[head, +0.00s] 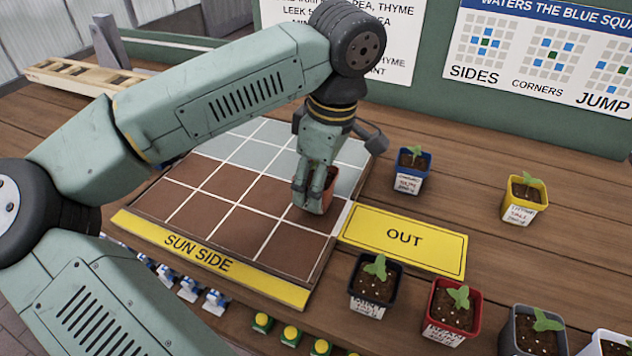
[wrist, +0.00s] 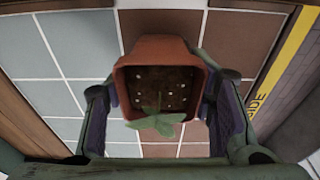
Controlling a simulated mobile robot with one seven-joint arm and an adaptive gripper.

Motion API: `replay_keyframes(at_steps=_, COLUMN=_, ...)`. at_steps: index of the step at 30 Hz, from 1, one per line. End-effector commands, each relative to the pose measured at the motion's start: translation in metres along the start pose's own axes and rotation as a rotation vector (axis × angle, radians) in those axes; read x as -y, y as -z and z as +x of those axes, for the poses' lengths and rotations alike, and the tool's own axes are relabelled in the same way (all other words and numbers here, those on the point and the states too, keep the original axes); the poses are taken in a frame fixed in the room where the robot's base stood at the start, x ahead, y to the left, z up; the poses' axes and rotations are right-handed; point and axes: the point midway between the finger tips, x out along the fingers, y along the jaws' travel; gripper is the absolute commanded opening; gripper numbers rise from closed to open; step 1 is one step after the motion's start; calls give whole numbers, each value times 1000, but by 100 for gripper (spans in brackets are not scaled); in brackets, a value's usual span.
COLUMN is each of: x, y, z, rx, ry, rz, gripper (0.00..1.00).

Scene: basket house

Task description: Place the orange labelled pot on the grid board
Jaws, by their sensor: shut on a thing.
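The orange pot (head: 327,191) is held by my gripper (head: 315,190) over the right edge of the grid board (head: 230,222), near the line between the brown and grey-blue squares. In the wrist view, the orange pot (wrist: 160,50) shows soil and a green seedling and sits between the two fingers of my gripper (wrist: 158,95). The grid board (wrist: 85,62) lies beneath it. The pot looks upright. Its label is not visible, and I cannot tell whether its base touches the board.
A yellow OUT sign (head: 404,240) lies right of the board. Blue (head: 411,172), yellow (head: 524,199), black (head: 374,286) and red (head: 452,311) pots stand on the table. The yellow SUN SIDE strip (head: 205,258) borders the board's front. Other squares are empty.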

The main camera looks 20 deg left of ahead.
Motion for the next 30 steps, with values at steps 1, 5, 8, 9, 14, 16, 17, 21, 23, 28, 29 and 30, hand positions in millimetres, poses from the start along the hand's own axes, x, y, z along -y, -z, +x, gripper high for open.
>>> replay_keyframes(at_steps=1, x=0, y=-1, z=4, rx=0, ry=0, rz=0, gripper=7)
replay_keyframes(at_steps=5, x=0, y=-2, z=10, rx=0, ry=-2, rz=-2, gripper=7)
replay_keyframes(at_steps=8, x=0, y=-2, z=10, rx=-1, ry=-2, rz=-2, gripper=7)
replay_keyframes(at_steps=9, x=0, y=-2, z=10, rx=-1, ry=-2, rz=-2, gripper=7)
replay_keyframes(at_steps=14, x=0, y=-2, z=14, rx=-1, ry=-2, rz=-2, gripper=7)
replay_keyframes(at_steps=16, x=0, y=-2, z=14, rx=0, ry=-1, rz=-1, gripper=51)
replay_keyframes(at_steps=17, x=0, y=-2, z=14, rx=0, ry=-1, rz=-1, gripper=53)
replay_keyframes(at_steps=21, x=0, y=-2, z=14, rx=0, ry=-1, rz=-1, gripper=63)
replay_keyframes(at_steps=23, x=0, y=-2, z=14, rx=0, ry=-1, rz=-1, gripper=67)
replay_keyframes(at_steps=28, x=0, y=-2, z=13, rx=0, ry=-1, rz=-1, gripper=70)
replay_keyframes(at_steps=29, x=0, y=-2, z=13, rx=0, ry=-1, rz=-1, gripper=70)
replay_keyframes(at_steps=30, x=0, y=-2, z=13, rx=0, ry=-1, rz=-1, gripper=70)
